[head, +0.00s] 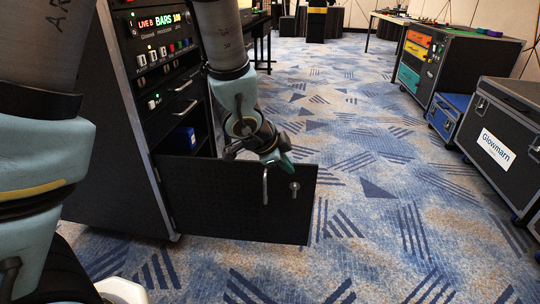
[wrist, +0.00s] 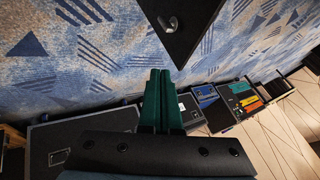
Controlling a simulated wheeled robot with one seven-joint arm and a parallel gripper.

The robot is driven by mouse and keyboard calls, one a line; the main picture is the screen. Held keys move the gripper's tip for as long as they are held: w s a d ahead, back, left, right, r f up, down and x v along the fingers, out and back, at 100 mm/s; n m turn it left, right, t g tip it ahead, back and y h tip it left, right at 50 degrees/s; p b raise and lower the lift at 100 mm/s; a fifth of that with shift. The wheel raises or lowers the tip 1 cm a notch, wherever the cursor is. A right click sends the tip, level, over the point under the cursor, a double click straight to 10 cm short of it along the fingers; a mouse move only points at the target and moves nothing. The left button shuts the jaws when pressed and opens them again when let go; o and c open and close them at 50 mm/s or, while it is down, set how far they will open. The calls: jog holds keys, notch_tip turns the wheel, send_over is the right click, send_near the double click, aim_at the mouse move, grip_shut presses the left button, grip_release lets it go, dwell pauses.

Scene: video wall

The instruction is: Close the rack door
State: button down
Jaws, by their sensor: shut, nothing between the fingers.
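The black rack (head: 165,90) stands at the left in the head view. Its low door (head: 225,205) is swung open and sticks out to the right, with a handle (head: 265,186) and a small round latch (head: 294,188) near its free end. My gripper (head: 285,162) is shut and empty, at the door's top edge near the free end; I cannot tell whether it touches. In the wrist view, my shut green fingers (wrist: 161,76) point toward the door's corner (wrist: 190,40), which shows at the top with a latch (wrist: 168,23).
A blue item (head: 182,140) lies inside the open rack compartment. A Glowmarn case (head: 505,140), a blue case (head: 449,115) and a case with coloured drawers (head: 440,60) line the right side. The patterned carpet (head: 380,200) between is clear.

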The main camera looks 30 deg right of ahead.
aim_at(301, 172)
jog(key=x, duration=0.3)
jog(key=w+b+x, duration=0.1)
jog(key=x, duration=0.3)
jog(key=w+d+r+b+x, duration=0.1)
jog(key=x, duration=0.3)
jog(key=shift+w+d+f, duration=0.1)
jog(key=shift+w+f, duration=0.05)
jog(key=shift+w+d, duration=0.35)
jog(key=shift+w, duration=0.05)
